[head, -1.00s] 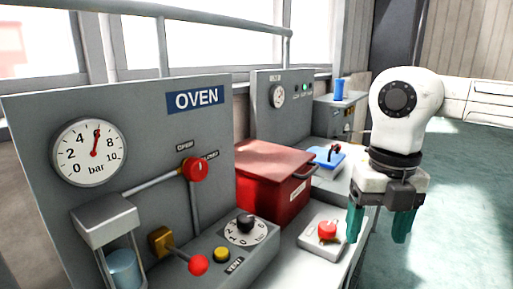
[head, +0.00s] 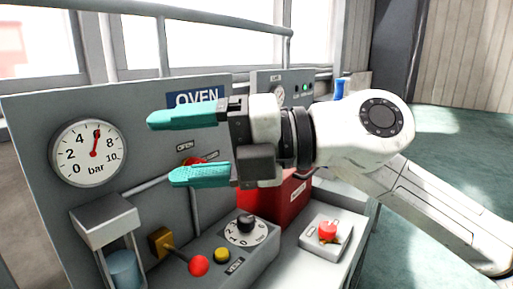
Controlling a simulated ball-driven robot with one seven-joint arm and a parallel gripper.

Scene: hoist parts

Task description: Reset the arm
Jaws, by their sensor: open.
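My gripper (head: 182,148) has two teal fingers, spread apart with nothing between them. It points left in front of the grey OVEN panel (head: 50,215). My white arm reaches in from the lower right. The gripper hides part of the OVEN sign (head: 195,96), most of the red valve handle (head: 193,160) and much of the red box (head: 290,205) behind it. I cannot tell how far the fingers are from the panel.
A red button (head: 328,231) sits on a box to the right. Green floor (head: 465,150) is clear at right.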

